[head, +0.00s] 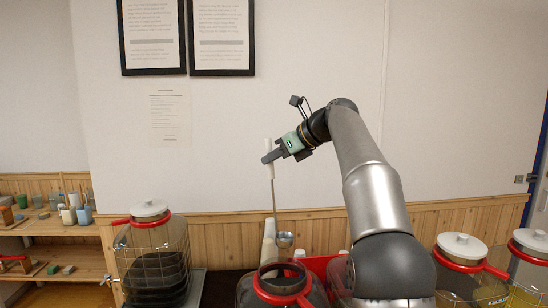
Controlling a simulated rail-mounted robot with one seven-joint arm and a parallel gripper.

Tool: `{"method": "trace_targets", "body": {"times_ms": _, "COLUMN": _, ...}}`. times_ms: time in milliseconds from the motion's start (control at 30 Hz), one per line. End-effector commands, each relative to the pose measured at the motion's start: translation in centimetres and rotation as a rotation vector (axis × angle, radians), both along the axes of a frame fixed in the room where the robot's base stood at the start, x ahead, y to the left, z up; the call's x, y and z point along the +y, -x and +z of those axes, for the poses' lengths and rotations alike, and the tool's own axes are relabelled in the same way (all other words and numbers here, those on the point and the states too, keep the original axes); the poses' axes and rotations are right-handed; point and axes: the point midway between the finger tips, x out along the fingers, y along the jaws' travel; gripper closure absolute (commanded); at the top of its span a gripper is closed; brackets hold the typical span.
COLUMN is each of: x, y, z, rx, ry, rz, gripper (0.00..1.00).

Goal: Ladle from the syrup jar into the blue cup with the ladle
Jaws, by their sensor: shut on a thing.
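My gripper (269,156) is shut on the white handle of the ladle (274,200). A light blue cup (85,215) stands on the wooden shelf at the far left, beside other small cups.
A lidded jar (150,245) in a wire cage stands left of the open jar. Two more lidded jars (462,248) (532,243) stand at the right.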

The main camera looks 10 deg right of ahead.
Motion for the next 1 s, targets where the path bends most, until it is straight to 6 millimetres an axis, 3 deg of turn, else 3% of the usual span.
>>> {"method": "trace_targets", "body": {"times_ms": 1000, "x": -1.1, "y": 1.0, "z": -8.7, "rx": -0.038, "ry": -0.046, "rz": -0.001, "gripper": 1.0}}
